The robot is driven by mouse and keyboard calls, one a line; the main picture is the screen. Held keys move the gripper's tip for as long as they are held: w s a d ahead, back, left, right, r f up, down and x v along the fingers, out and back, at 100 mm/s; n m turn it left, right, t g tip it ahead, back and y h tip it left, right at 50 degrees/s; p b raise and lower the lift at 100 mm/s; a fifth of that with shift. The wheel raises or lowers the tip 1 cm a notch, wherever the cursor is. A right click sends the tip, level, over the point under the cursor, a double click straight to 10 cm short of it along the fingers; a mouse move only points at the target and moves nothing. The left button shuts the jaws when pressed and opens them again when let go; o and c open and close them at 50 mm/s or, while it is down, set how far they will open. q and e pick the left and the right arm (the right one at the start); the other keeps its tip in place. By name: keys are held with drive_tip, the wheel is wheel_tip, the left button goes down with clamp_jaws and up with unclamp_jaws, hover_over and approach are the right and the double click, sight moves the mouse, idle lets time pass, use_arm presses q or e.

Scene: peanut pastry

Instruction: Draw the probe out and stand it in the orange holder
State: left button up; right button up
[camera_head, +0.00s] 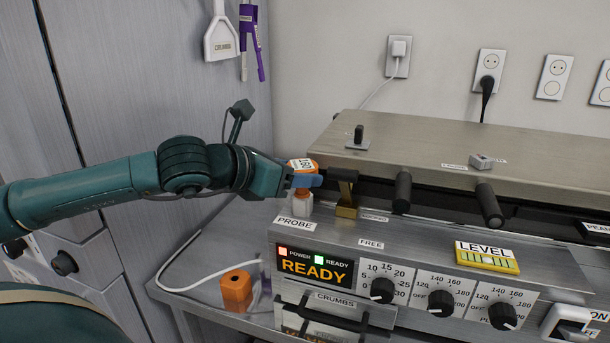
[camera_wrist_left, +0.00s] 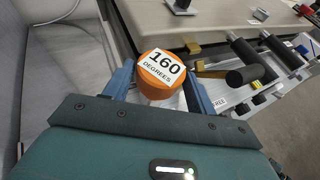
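The probe (camera_head: 303,166) has an orange head labelled 160 degrees; a pale part shows below it, by the PROBE label at the left end of the machine. It stands upright there. My left gripper (camera_head: 306,181) reaches it from the left. In the left wrist view the probe head (camera_wrist_left: 161,76) lies between the two blue fingers, which look spread on either side of it; firm contact is not visible. The orange holder (camera_head: 236,289) stands on the lower metal table, left of and below the probe. My right gripper is not in view.
The machine's panel (camera_head: 316,266) reads READY, with knobs to its right. A brass-coloured bracket with a dark handle (camera_head: 345,193) is close right of the probe. A pale cable (camera_head: 180,265) curves over the table behind the holder. A CRUMBS scraper (camera_head: 222,38) hangs on the wall.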

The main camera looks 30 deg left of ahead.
use_arm(q)
drive_tip(key=c, duration=0.8)
drive_tip(key=shift+r+p, duration=0.45)
drive_tip(key=shift+r, duration=0.35)
drive_tip(key=shift+r+p, duration=1.5)
drive_tip(key=shift+r, duration=0.55)
